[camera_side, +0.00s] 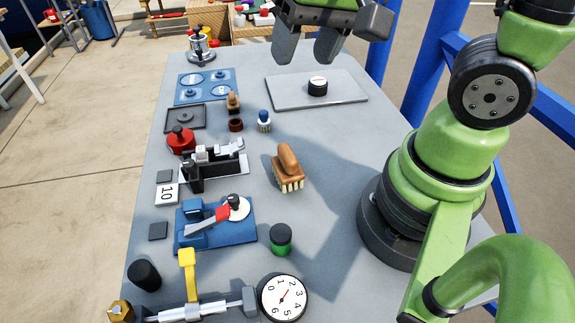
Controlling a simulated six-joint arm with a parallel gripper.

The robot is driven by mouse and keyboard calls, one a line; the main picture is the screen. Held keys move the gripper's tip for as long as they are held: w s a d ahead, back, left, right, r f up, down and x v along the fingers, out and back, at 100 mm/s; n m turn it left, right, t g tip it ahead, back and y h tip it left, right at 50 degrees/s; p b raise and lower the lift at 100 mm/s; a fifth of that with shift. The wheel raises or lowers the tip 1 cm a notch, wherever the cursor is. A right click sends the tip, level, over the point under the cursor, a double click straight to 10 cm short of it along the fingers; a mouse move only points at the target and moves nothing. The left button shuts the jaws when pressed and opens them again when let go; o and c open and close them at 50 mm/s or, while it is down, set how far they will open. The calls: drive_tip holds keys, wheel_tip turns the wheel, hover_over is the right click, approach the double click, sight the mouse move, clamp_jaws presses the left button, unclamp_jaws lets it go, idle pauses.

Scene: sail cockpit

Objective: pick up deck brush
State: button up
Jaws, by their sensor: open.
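The deck brush (288,168) stands near the middle of the grey table, with a brown wooden handle on top and pale bristles below touching the surface. Nothing holds it. My gripper (305,58) is at the top of the view, high over the far part of the table near the grey plate. Its two dark fingers point down and are apart, with nothing between them. It is well above and beyond the brush.
A grey plate (345,92) with a black round piece (317,87) lies at the back. A black clamp fixture (214,163), a blue fixture (215,222), a green-and-black knob (280,239) and a dial gauge (284,297) surround the brush. The table right of the brush is clear.

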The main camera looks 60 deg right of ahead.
sight(287, 152)
drive_tip(key=f+g, duration=0.1)
drive_tip(key=f, duration=0.3)
drive_tip(key=w+f+m+g, duration=0.1)
drive_tip(key=f, duration=0.4)
drive_tip(key=w+f+g, duration=0.1)
drive_tip(key=f, duration=0.3)
drive_tip(key=shift+a+f+h, duration=0.1)
drive_tip(key=shift+f+h, duration=0.25)
drive_tip(key=shift+h, duration=0.05)
drive_tip(key=shift+w+f, duration=0.15)
drive_tip(key=shift+f, duration=1.4)
drive_tip(key=shift+w+f, duration=0.1)
drive_tip(key=shift+f, duration=1.4)
drive_tip(key=shift+c, duration=0.2)
clamp_jaws()
